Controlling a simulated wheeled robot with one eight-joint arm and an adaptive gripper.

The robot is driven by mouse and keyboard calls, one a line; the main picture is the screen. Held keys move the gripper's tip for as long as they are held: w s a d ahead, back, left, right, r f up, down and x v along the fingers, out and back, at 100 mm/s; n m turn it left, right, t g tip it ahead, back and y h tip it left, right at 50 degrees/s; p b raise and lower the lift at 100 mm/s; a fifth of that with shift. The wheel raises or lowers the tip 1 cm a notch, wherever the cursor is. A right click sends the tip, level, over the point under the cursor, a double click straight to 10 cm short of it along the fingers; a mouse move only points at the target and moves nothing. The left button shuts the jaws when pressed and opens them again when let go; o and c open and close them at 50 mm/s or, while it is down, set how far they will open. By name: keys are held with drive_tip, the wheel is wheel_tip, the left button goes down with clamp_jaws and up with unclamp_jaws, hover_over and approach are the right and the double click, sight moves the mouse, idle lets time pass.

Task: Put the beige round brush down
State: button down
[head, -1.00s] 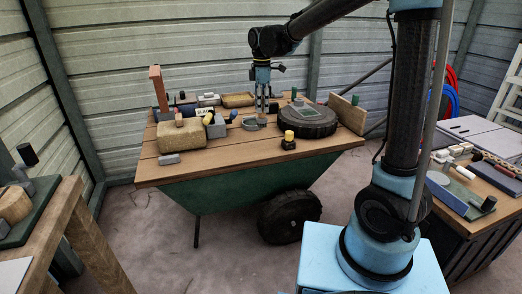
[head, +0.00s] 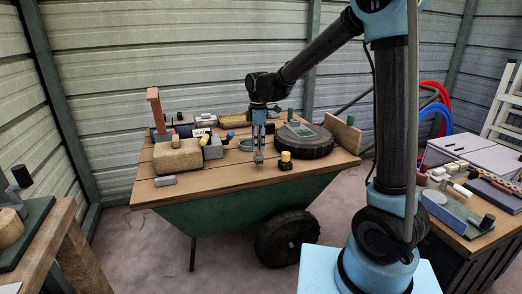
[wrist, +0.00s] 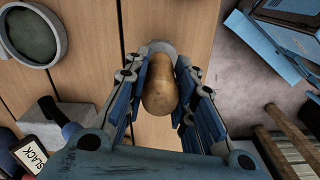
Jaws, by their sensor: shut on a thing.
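The beige round brush (wrist: 160,85) is between the fingers of my gripper (wrist: 160,100) in the wrist view; its rounded tan handle points at the camera and a pale grey round base shows beyond it. In the head view my gripper (head: 258,146) points straight down over the wooden top of the green cart (head: 205,186). The brush (head: 258,157) shows as a small piece under the fingertips, close to the planks. I cannot tell whether its base touches the wood.
A tan block (head: 178,157) and grey blocks lie left. Bare planks (head: 225,178) run along the front.

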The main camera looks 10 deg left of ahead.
sight(258, 157)
drive_tip(key=shift+f, duration=1.25)
drive_tip(key=c, duration=1.3)
unclamp_jaws()
drive_tip(key=shift+f, duration=0.1)
drive_tip(key=shift+c, duration=0.2)
